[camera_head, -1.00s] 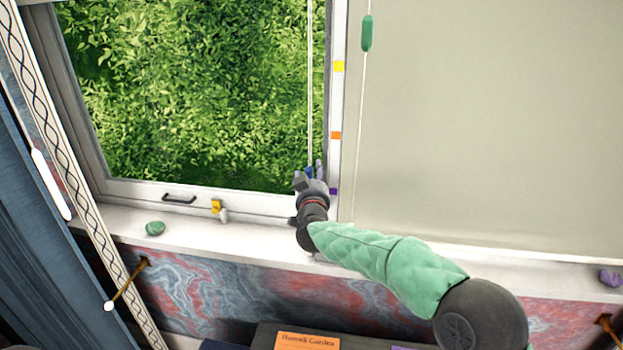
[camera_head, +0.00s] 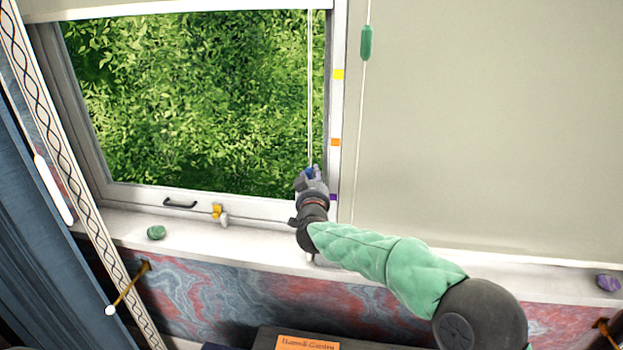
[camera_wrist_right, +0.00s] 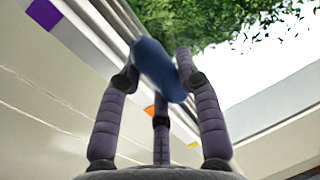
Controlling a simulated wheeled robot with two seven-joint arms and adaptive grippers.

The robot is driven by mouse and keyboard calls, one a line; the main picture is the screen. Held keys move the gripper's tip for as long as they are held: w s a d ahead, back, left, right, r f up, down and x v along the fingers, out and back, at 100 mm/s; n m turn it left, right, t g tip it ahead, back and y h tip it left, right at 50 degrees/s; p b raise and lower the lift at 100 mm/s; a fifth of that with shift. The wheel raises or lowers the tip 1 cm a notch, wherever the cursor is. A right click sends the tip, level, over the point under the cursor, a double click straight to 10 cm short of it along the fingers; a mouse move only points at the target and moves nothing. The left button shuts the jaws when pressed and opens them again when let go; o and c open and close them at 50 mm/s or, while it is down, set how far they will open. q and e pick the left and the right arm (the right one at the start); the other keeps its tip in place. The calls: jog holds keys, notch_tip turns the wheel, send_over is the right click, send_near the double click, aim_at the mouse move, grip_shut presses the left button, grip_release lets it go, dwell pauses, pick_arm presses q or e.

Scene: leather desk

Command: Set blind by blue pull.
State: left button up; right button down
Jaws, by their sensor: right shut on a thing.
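The blue pull (camera_head: 310,172) hangs on a white cord at the right side of the open window view. My right gripper (camera_head: 312,180) is shut on it, beside the purple mark on the frame. In the right wrist view the blue pull (camera_wrist_right: 159,70) lies tilted between the fingers (camera_wrist_right: 158,84). The left blind (camera_head: 190,8) shows as a pale strip with its lower edge at the top of the left pane. Yellow (camera_head: 339,75), orange (camera_head: 335,142) and purple (camera_head: 333,197) marks run down the frame. My left gripper is not in view.
A green pull (camera_head: 367,43) hangs before the lowered right blind (camera_head: 490,130). The sill (camera_head: 265,238) holds a green stone (camera_head: 156,232) and a purple stone (camera_head: 608,283). A window handle (camera_head: 180,203) and yellow latch (camera_head: 217,211) are on the lower frame.

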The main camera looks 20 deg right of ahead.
notch_tip(320, 180, up, 8)
jog(key=p, duration=0.6)
jog(key=shift+r+p, duration=0.15)
jog(key=shift+p, duration=0.2)
jog(key=c, duration=0.8)
grip_release()
jog(key=shift+s, duration=0.15)
jog(key=v, duration=1.1)
jog(key=shift+s+a, duration=0.2)
jog(key=shift+s, duration=0.15)
